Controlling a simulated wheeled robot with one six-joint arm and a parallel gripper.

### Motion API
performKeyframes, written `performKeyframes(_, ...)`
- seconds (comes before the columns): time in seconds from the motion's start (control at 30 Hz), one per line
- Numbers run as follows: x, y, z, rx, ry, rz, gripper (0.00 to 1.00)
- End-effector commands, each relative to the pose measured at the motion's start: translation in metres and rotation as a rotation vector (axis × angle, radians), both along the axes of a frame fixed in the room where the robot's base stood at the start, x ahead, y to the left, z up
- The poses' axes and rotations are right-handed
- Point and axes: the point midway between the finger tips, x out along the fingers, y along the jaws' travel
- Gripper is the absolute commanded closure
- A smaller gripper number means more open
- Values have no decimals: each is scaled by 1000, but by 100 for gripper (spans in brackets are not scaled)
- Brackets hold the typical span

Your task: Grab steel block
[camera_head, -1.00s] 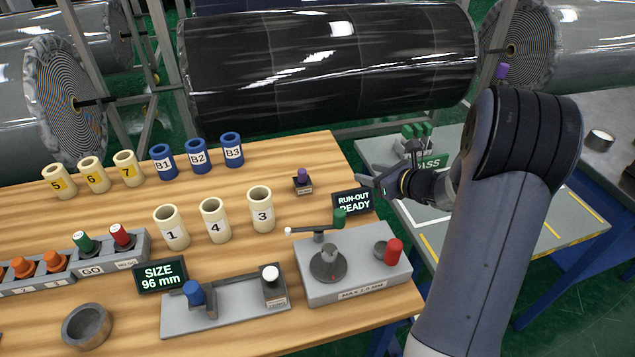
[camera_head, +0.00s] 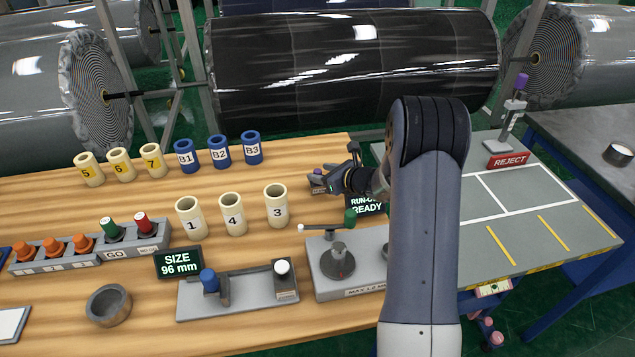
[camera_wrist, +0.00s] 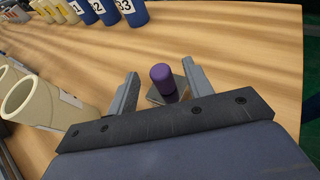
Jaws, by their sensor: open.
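The small steel block (camera_wrist: 153,97) with an upright purple knob (camera_wrist: 163,78) stands on the wooden table. In the wrist view my gripper (camera_wrist: 159,76) is open, with one finger on each side of the block and knob. The right finger looks very close to the block; I cannot tell whether it touches. In the head view my gripper (camera_head: 318,181) is at the block, low over the table, and mostly hides it; only a bit of the purple knob (camera_head: 319,172) shows.
A cream tube marked 3 (camera_head: 276,206) stands left of my gripper, with blue tubes (camera_head: 252,148) behind it. The run-out sign (camera_head: 363,204) and grey gauge fixture (camera_head: 328,284) are in front, near my arm. Bare wood lies behind the block.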

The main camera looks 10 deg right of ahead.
Motion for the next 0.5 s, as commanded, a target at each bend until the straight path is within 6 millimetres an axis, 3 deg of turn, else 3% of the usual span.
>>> performKeyframes(0.13,0,0,0,0,0,0,53)
performKeyframes(0.5,0,0,0,1,-1,0,83)
